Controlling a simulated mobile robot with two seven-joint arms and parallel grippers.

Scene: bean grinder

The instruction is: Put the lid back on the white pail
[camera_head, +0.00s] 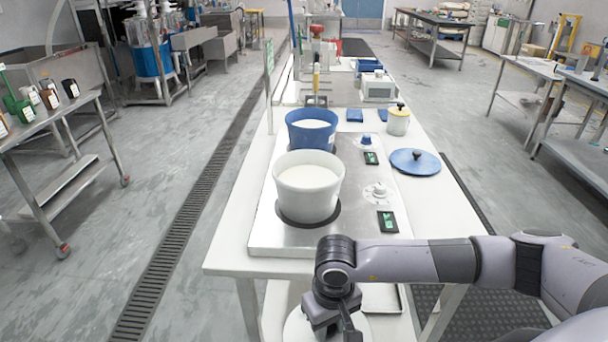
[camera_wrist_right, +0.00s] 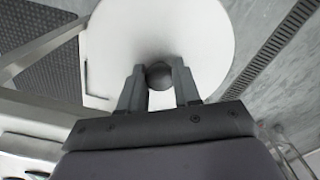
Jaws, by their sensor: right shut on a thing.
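The white pail (camera_head: 306,201) stands open on the front of the steel plate, with pale contents showing inside. The white lid (camera_wrist_right: 205,30) is a round disc with a dark knob (camera_wrist_right: 158,74). My right gripper (camera_wrist_right: 160,88) is shut on that knob. In the head view, my right gripper (camera_head: 334,328) hangs at the bottom edge, in front of the table's near edge and nearer than the pail. The lid (camera_head: 294,326) shows partly beneath it, cut off by the frame and partly hidden by the gripper. It is apart from the pail. My left gripper is not in view.
A blue pail (camera_head: 309,138) stands open just behind the white one. A blue lid (camera_head: 415,162) lies to the right, near a white jar (camera_head: 398,124). Knobs and small displays line the steel plate (camera_head: 345,232). Bare white tabletop (camera_head: 440,215) lies at the right.

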